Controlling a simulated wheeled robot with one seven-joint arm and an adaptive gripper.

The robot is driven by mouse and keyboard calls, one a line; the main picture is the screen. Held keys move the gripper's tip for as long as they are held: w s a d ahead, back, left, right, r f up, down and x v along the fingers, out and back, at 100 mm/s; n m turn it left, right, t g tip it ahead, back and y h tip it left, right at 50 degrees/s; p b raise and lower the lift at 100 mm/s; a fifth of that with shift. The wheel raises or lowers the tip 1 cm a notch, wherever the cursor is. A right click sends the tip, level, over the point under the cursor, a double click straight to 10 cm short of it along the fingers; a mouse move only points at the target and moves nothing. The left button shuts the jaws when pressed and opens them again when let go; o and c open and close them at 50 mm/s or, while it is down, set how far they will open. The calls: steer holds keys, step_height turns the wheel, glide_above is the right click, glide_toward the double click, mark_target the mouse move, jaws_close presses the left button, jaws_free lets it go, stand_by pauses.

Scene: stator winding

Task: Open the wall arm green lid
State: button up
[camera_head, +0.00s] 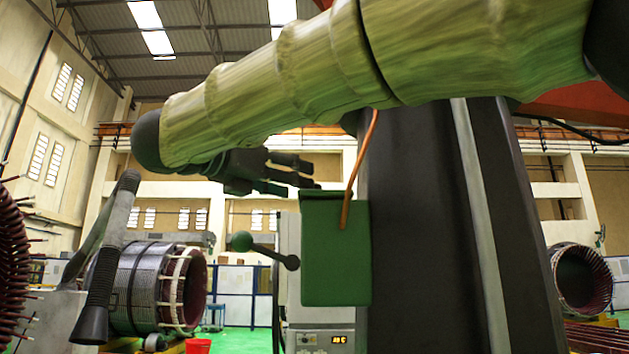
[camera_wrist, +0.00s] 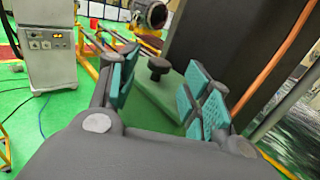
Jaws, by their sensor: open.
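A green box (camera_head: 336,255) is fixed against the side of a dark upright column, with its lid (camera_head: 322,195) seen nearly edge-on at the top. In the wrist view the green lid (camera_wrist: 160,98) lies flat-looking with a dark round knob (camera_wrist: 158,68) standing on it. My gripper (camera_head: 302,172) is open, just above and left of the box top. In the wrist view its teal-padded fingers (camera_wrist: 162,85) are spread, with the knob beyond and between them. No contact with the knob is visible. The lid appears shut.
A grey cabinet (camera_wrist: 45,45) and a stator (camera_head: 150,290) stand behind.

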steer(key=p+x, duration=0.1)
steer(key=x, duration=0.4)
steer(key=shift+r+p, duration=0.15)
steer(key=shift+p, duration=0.25)
steer(key=shift+w+d, duration=0.4)
steer(key=shift+d, duration=0.05)
jaws_close()
